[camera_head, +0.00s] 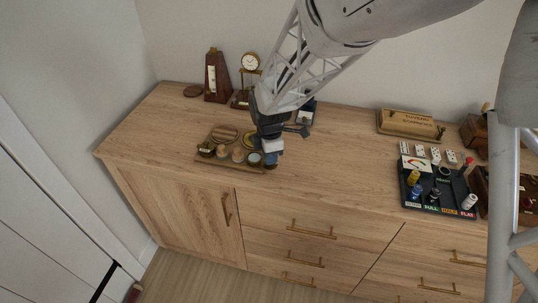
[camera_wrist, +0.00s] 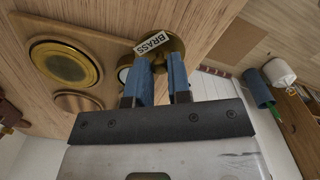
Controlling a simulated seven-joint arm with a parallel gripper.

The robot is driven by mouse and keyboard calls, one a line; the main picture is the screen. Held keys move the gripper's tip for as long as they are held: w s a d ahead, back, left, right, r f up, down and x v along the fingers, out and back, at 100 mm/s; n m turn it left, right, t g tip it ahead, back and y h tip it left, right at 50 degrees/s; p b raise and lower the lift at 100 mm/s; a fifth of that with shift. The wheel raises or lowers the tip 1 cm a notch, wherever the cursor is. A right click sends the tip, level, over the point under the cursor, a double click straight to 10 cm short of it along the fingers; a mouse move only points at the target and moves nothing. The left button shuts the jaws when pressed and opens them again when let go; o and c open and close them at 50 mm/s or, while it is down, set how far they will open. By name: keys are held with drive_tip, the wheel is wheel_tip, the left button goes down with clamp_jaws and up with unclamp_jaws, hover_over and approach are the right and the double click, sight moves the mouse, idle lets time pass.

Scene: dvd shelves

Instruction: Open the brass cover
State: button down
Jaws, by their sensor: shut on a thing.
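The brass cover (camera_wrist: 176,46) is a small round brass-coloured piece at the fingertips in the wrist view, beside a white tag (camera_wrist: 152,41) reading BRASS. My gripper (camera_wrist: 162,66) has its two blue fingers shut on it; the exact contact is partly hidden. In the head view my gripper (camera_head: 271,146) is low at the right end of a wooden tray (camera_head: 222,163), and it hides the brass cover there. Whether the cover is lifted or tilted cannot be told.
Several small round pots (camera_head: 238,154) line the tray's front, with a wooden disc (camera_head: 224,133) and a brass disc (camera_head: 249,139) behind. A metronome (camera_head: 216,77) and a clock (camera_head: 250,63) stand at the back left. The cabinet top right of my gripper is clear up to a dark panel (camera_head: 435,188).

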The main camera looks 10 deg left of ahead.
drive_tip(key=c, duration=1.1)
unclamp_jaws()
drive_tip(key=shift+r, duration=3.9)
